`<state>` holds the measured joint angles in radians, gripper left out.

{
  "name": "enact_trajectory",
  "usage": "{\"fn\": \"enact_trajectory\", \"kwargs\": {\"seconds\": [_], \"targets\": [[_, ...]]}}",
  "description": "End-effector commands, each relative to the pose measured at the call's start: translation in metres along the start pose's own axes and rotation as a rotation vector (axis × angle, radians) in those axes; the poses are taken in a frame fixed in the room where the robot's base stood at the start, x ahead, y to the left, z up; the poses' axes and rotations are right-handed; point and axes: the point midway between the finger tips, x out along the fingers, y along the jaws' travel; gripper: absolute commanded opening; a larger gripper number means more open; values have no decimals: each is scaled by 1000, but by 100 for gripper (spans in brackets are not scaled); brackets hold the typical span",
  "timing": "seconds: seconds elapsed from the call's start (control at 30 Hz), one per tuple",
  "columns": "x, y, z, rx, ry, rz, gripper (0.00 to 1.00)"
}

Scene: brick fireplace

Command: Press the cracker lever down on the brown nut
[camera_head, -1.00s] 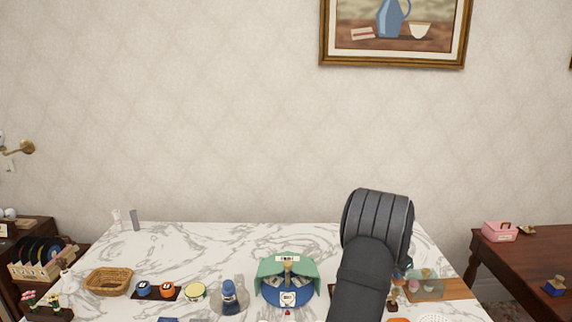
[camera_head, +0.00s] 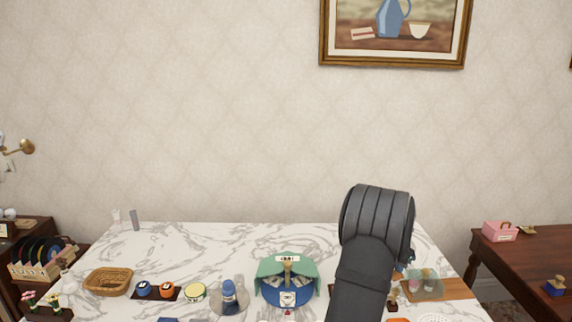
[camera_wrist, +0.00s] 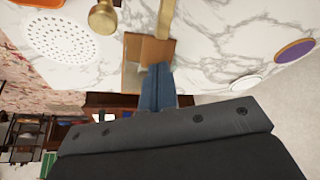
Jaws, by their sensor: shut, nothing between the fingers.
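In the wrist view my gripper (camera_wrist: 157,68) shows as two blue-grey fingers close together, shut and empty, beside a brown wooden block (camera_wrist: 155,50). A brass bar (camera_wrist: 166,18) rises from the block to the top edge of the picture. A brass knob (camera_wrist: 103,18) on a short stem is left of the bar. These look like parts of the cracker, but I cannot tell which is the lever. I cannot make out the brown nut in either view. In the head view my arm covers this part of the table, and the gripper is hidden.
A white perforated plate (camera_wrist: 60,37) lies to the left in the wrist view. A purple disc (camera_wrist: 295,51) and a white disc (camera_wrist: 245,82) lie to the right. In the head view, a green-and-blue stand (camera_head: 288,266) and a wooden board (camera_head: 456,288) flank my arm.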

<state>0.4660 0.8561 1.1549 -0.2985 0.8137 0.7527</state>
Motion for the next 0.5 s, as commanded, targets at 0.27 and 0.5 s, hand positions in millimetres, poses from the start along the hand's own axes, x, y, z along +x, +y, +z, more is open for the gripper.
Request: {"fn": "enact_trajectory", "kwargs": {"seconds": [0.27, 0.5], "targets": [[-11, 0, -5, 0, 1, 0, 0], [-19, 0, -8, 0, 1, 0, 0]]}}
